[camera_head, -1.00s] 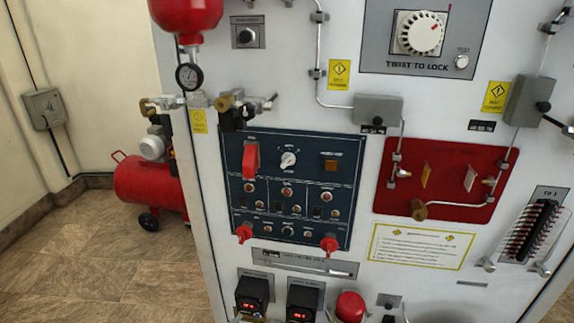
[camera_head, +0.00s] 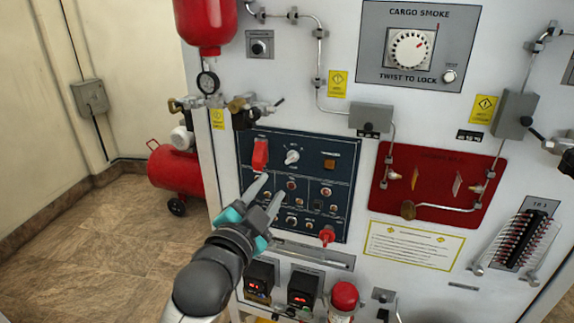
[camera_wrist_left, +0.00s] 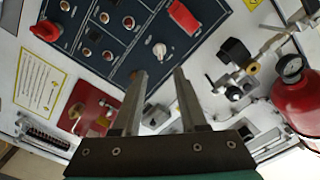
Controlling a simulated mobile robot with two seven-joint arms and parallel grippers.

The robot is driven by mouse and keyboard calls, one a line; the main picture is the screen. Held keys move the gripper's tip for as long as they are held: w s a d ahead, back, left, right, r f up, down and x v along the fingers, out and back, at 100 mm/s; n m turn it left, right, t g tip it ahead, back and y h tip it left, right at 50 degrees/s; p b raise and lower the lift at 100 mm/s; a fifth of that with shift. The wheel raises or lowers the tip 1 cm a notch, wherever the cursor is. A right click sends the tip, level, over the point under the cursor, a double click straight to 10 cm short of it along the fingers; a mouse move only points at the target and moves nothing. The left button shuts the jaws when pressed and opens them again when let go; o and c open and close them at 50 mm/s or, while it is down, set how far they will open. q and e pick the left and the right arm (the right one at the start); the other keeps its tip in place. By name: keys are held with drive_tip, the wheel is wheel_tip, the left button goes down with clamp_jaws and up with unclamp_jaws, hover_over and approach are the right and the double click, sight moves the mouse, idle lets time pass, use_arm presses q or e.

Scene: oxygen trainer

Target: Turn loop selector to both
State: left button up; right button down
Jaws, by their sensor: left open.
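The loop selector, a small white rotary knob (camera_head: 292,157), sits near the top middle of the dark blue panel (camera_head: 345,200), right of a red switch cover (camera_head: 260,153). Its labels are too small to read. My left gripper (camera_head: 267,195) is open and empty, in front of the panel, below and left of the knob in the head view. In the left wrist view the knob (camera_wrist_left: 159,50) shows just beyond the two fingertips (camera_wrist_left: 160,74), between their lines, with a gap. My gripper hides the panel's lower left part. My right gripper is out of view.
A second red knob (camera_head: 327,235) sticks out at the panel's lower right. Valves and pipes (camera_head: 250,115) jut out above the panel's left corner. A red board (camera_head: 430,185) is to the right. Small display boxes (camera_head: 303,287) and a red-capped item (camera_head: 344,295) stand below.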

sight(290, 161)
use_arm(q)
drive_tip(key=b+x, duration=0.1)
drive_tip(key=x, duration=1)
clamp_jaws()
idle(0.5)
